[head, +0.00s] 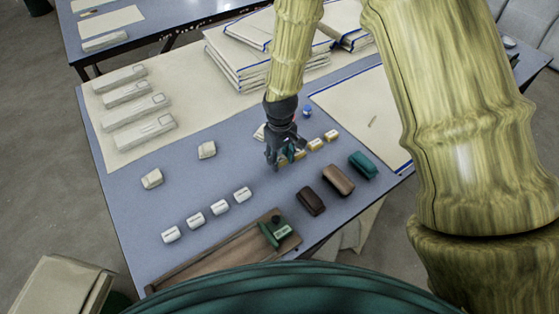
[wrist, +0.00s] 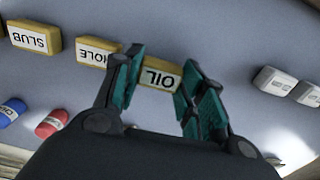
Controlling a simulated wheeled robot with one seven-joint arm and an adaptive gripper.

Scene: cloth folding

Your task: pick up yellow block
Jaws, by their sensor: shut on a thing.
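A yellow block with a white label reading "OIL" (wrist: 159,76) sits between my gripper's fingers in the wrist view. My gripper (wrist: 158,88) has teal finger pads and is shut on this block, one finger at each end. In the head view my gripper (head: 283,158) is low over the blue-grey table, and it hides most of the held block. Two other yellow blocks stand in a row beside it: one labelled "HOLE" (wrist: 92,52) and one labelled "SLUB" (wrist: 35,38). They also show in the head view, to the right of my gripper (head: 316,144).
White labelled blocks (head: 220,207) line the table's front left. Brown and teal cases (head: 338,180) stand at front right. A wooden tray (head: 215,257) lies at the near edge. Folded cloths (head: 240,65) are stacked behind. Blue and red small items (wrist: 50,124) lie near the yellow row.

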